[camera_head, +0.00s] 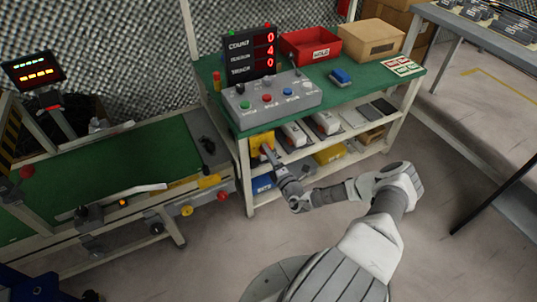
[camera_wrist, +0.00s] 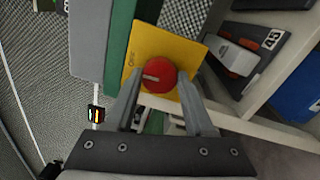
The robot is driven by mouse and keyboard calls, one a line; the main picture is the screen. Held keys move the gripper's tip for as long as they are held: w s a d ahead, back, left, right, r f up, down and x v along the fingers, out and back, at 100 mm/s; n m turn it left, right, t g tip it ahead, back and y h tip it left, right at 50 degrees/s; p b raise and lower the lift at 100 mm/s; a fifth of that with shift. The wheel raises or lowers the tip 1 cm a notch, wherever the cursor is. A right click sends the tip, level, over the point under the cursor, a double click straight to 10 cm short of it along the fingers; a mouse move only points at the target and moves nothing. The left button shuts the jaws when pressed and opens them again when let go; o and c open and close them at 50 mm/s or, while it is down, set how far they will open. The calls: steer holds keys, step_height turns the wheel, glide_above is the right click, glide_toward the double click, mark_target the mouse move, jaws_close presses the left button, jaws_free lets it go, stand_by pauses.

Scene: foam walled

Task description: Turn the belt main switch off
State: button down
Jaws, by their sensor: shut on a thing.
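The belt main switch is a round red knob (camera_wrist: 160,74) on a yellow plate (camera_wrist: 165,42), in the middle of the wrist view. A pale pointer mark lies on the knob's left half. Small lettering at the plate's left edge is too small to read surely. In the head view the yellow switch box (camera_head: 262,139) is at the left front end of the green-topped bench, mostly beside my gripper (camera_head: 267,150). In the wrist view my gripper's fingers (camera_wrist: 160,92) are closed on the knob from either side. The fingertips partly hide the knob's lower edge.
The green-topped bench (camera_head: 350,97) carries a grey button box (camera_head: 271,101), a count display, a red bin (camera_head: 311,46) and a cardboard box (camera_head: 370,39). Its lower shelves hold several items near my arm. The green belt (camera_head: 100,180) lies left. Open floor is at right.

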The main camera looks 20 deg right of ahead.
steer(key=shift+m, duration=0.5)
steer(key=shift+c, duration=1.3)
jaws_free()
steer(key=shift+s, duration=0.1)
